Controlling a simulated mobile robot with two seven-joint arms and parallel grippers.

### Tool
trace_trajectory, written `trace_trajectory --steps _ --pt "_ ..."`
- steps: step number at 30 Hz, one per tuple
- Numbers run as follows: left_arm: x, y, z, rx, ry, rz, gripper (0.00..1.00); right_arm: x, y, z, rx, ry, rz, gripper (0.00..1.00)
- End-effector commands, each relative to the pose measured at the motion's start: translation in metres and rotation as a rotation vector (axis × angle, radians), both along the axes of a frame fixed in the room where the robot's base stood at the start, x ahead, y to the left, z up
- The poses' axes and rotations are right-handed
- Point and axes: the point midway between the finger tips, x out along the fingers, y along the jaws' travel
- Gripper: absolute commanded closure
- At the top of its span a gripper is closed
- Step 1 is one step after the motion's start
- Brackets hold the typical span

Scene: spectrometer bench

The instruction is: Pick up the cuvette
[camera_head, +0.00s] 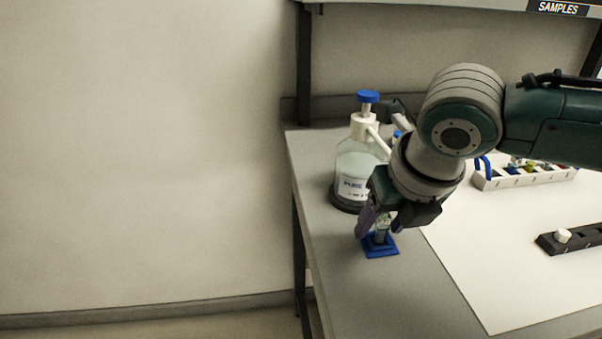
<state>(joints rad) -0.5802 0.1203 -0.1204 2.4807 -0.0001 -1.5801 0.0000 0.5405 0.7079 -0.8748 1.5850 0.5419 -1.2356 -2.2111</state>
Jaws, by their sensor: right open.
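The cuvette (381,236) looks like a small, clear-grey upright piece on a blue square base (380,249) near the left edge of the bench. My right gripper (374,228) points down over it, with its fingers around or just beside the cuvette's upper part. The fingers are open, and I cannot tell whether either one touches it. The gripper body hides most of the cuvette. My left gripper is not in view.
A wash bottle (355,164) with a blue cap stands close behind my right gripper. A white rack (526,177) with coloured items is at the back right. A black holder (575,239) lies on the white mat (490,260). The bench front is clear.

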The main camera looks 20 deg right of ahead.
Motion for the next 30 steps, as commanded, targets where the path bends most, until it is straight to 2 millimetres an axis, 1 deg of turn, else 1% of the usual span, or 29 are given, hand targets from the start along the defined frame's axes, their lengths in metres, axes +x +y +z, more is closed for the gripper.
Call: trace_trajectory --steps 3,4,18,30 --pt "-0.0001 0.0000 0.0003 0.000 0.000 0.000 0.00 -0.0001 0.0000 0.0005 0.000 0.000 0.000 0.45" --pt "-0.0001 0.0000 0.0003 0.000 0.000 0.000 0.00 -0.0001 0.0000 0.0005 0.000 0.000 0.000 0.47" --pt "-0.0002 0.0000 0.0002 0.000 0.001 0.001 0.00 -0.0002 -0.0001 0.0007 0.000 0.000 -0.001 1.00" --pt "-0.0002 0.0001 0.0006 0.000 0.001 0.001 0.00 0.0001 -0.0001 0.0031 0.000 -0.001 -0.001 1.00"
